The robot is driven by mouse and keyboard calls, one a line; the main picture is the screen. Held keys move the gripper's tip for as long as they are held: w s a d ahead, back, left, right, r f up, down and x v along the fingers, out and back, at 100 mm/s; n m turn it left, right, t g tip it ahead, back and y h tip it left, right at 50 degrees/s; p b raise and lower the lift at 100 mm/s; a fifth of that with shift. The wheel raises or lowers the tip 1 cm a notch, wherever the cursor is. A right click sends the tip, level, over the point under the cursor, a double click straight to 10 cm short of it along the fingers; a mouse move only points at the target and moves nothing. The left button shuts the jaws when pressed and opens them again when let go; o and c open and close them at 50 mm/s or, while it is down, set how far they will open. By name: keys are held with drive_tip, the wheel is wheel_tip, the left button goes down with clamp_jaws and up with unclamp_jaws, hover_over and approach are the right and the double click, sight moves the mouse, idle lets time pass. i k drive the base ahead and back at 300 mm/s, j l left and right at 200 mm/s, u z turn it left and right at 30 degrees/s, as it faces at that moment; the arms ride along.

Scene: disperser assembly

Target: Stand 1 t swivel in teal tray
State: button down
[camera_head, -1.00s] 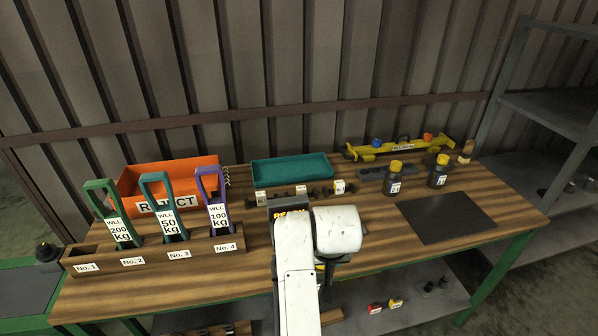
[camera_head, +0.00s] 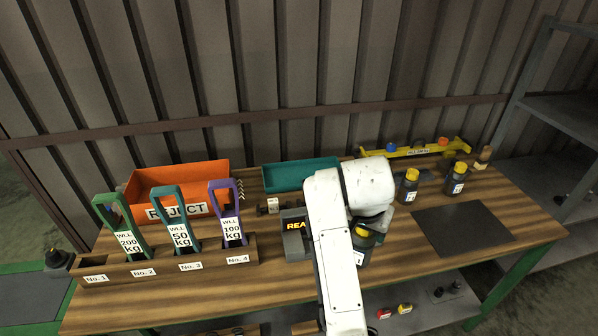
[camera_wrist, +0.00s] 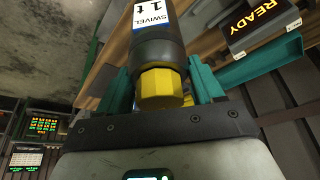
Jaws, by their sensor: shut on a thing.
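My gripper (camera_head: 372,222) is shut on a dark cylindrical swivel with a yellow hexagonal end. The held swivel's label reads "SWIVEL 1 t" in the wrist view (camera_wrist: 152,18). In the head view its yellow end and part of its dark body (camera_head: 361,257) show beside my arm, above the front of the bench. The teal tray (camera_head: 283,180) lies at the back middle of the bench, behind and left of my gripper.
Two dark swivels with yellow tops (camera_head: 410,187) (camera_head: 457,180) stand on the right near a black mat (camera_head: 462,230). An orange reject bin (camera_head: 150,184) and a rack of tagged loops (camera_head: 160,262) are left. A "READY" block (camera_head: 293,235) stands left of my arm.

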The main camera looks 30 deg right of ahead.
sight(304, 177)
drive_tip(key=i, duration=1.3)
